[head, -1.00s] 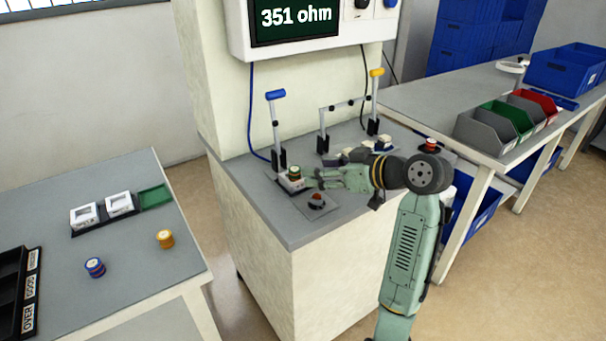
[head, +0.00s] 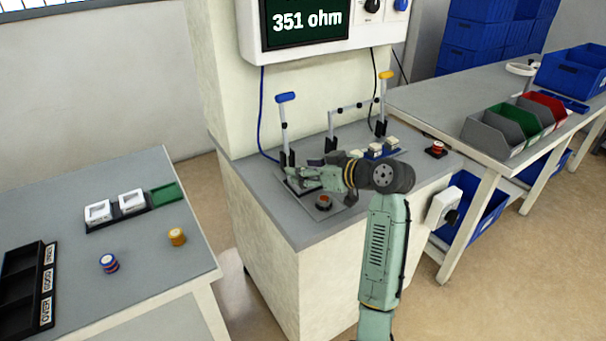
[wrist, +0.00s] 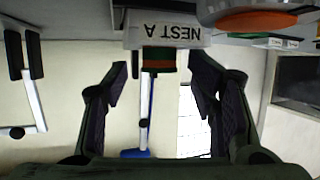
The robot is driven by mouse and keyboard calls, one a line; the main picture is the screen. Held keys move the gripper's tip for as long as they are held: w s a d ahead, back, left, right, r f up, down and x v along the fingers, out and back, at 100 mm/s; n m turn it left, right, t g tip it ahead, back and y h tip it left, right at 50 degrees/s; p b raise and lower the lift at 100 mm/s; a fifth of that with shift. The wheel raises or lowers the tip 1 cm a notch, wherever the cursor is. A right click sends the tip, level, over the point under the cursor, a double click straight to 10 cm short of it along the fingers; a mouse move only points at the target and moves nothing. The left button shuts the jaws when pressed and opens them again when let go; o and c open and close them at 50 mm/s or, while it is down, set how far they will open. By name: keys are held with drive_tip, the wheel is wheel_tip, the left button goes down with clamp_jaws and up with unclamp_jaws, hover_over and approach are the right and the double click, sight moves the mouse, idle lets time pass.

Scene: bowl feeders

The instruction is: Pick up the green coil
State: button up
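The green coil (wrist: 158,60), with green and orange-red bands, shows in the wrist view just below the white "NEST A" block (wrist: 165,34); the picture is upside down. My gripper (wrist: 162,85) is open, one dark finger on each side of the coil's line, with visible gaps between coil and fingers. In the head view my gripper (head: 296,176) is over the nest plate on the grey bench top and hides the coil there.
A blue-handled lever clamp (head: 285,115) stands behind my gripper, and a yellow-handled one (head: 384,95) stands farther right. The meter screen (head: 305,20) reads 351 ohm. Blue (head: 108,263) and yellow (head: 176,236) coils lie on the left table.

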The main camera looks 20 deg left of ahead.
drive_tip(key=shift+f, duration=0.5)
clamp_jaws()
drive_tip(key=shift+r, duration=0.35)
drive_tip(key=r, duration=0.1)
drive_tip(key=r+b, duration=0.1)
drive_tip(key=r, duration=0.1)
drive_tip(key=shift+s+d, duration=0.1)
drive_tip(key=shift+d, duration=0.1)
drive_tip(key=s+d+r+b, duration=0.1)
drive_tip(key=s+d, duration=0.2)
drive_tip(key=s, duration=0.4)
drive_tip(key=s+d+b, duration=0.2)
drive_tip(key=s+d, duration=0.1)
drive_tip(key=s, duration=0.4)
drive_tip(key=shift+s+r, duration=0.15)
drive_tip(key=shift+r, duration=0.25)
